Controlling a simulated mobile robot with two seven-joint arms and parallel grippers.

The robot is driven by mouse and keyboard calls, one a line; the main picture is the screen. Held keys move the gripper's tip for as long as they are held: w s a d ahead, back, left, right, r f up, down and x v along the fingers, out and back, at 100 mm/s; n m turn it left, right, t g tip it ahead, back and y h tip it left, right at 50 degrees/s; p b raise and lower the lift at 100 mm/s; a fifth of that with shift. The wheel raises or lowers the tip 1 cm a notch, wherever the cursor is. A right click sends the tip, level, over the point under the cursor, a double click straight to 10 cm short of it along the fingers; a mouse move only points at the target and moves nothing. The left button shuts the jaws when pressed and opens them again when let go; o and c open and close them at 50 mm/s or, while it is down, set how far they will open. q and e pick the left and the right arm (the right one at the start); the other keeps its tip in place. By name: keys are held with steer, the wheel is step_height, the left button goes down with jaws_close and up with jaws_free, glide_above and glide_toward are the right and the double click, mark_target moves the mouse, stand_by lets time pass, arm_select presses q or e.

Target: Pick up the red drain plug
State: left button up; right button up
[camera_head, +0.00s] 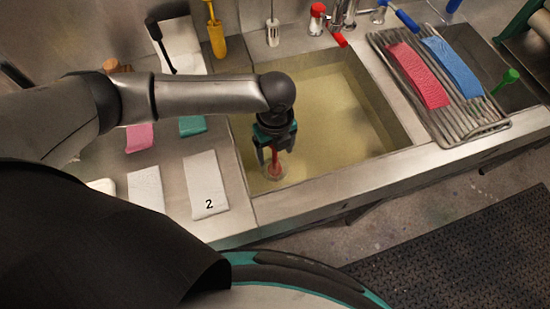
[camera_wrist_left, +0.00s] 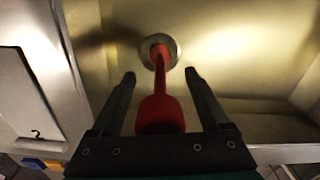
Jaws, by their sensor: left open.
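The red drain plug (camera_head: 275,162) stands upright in the left front part of the sink basin (camera_head: 330,110), which holds yellowish liquid. In the left wrist view, the plug (camera_wrist_left: 160,108) has a long red handle, with its foot at a round metal drain ring (camera_wrist_left: 174,47). My left gripper (camera_head: 275,152) reaches down into the basin over the plug. Its two fingers are open, one on each side of the handle, with visible gaps in the left wrist view (camera_wrist_left: 160,76). The gripper hides the handle's upper part in the head view. My right gripper is not in view.
A rack (camera_head: 440,108) with pink (camera_head: 418,75) and blue (camera_head: 453,66) cloths lies right of the basin. A red-handled tap (camera_head: 339,39) stands behind it. A white card marked 2 (camera_head: 203,172) lies on the left counter. The basin walls surround the gripper closely at left and front.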

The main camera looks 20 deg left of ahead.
arm_select(q)
steer(key=shift+f, duration=0.2)
jaws_close()
stand_by(0.6)
